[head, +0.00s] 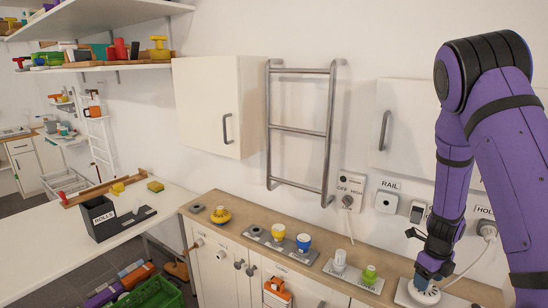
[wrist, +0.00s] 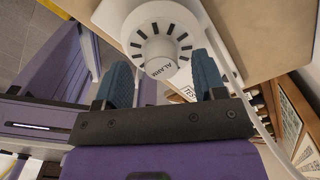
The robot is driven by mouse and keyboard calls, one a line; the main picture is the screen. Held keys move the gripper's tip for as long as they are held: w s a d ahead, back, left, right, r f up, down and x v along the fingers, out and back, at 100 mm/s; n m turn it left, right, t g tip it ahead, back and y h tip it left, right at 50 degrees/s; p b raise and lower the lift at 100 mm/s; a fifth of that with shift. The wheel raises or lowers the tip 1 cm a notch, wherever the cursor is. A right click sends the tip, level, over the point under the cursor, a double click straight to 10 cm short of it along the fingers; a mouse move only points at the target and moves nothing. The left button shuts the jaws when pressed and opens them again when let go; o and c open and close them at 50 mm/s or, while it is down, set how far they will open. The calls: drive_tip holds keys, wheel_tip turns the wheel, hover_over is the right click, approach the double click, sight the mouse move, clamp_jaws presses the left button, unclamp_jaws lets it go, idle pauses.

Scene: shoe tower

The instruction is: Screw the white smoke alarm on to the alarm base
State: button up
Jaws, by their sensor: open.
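The white smoke alarm (head: 425,292) is at the right end of the wooden counter in the head view, partly covered by my gripper (head: 430,274). In the wrist view the alarm (wrist: 150,28) is round, with dark slots around its face and a raised middle part lettered ALARM. A pale plate (wrist: 108,17) shows beneath it, and its edge also shows in the head view (head: 402,295). I cannot tell whether the alarm is seated on its base. My gripper (wrist: 162,68) is open, its blue fingers on either side of the raised part, with no clear contact visible.
White and green bulbs (head: 369,275) stand on a plate left of the alarm. Yellow and blue knobs (head: 278,232) are further left. A wall plug (head: 487,229) with a cable hangs close to my arm. A wall cabinet (head: 405,125) is behind it.

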drive_tip(key=shift+w+r, duration=0.1)
drive_tip(key=shift+r, duration=3.55)
drive_tip(key=shift+a+r, duration=0.1)
drive_tip(key=shift+r, duration=0.2)
drive_tip(key=s+a+r+n+t+y, duration=0.1)
drive_tip(key=s+a+r+n, duration=0.3)
drive_tip(key=r+n, duration=0.4)
drive_tip(key=s+a+r+n+t+y, duration=0.1)
drive_tip(key=s+a+r+n, duration=0.4)
drive_tip(key=r, duration=0.6)
drive_tip(key=s+a+r+n+t+h, duration=0.1)
drive_tip(key=s+a+r+n, duration=0.1)
drive_tip(key=s+r+n, duration=0.3)
drive_tip(key=s+a+r+n+t+h, duration=0.1)
drive_tip(key=s+r+n, duration=0.4)
drive_tip(key=s+n, duration=0.7)
drive_tip(key=shift+s+a+r+n+t, duration=0.2)
drive_tip(key=shift+a+r+n+t, duration=0.15)
drive_tip(key=shift+n+t, duration=0.2)
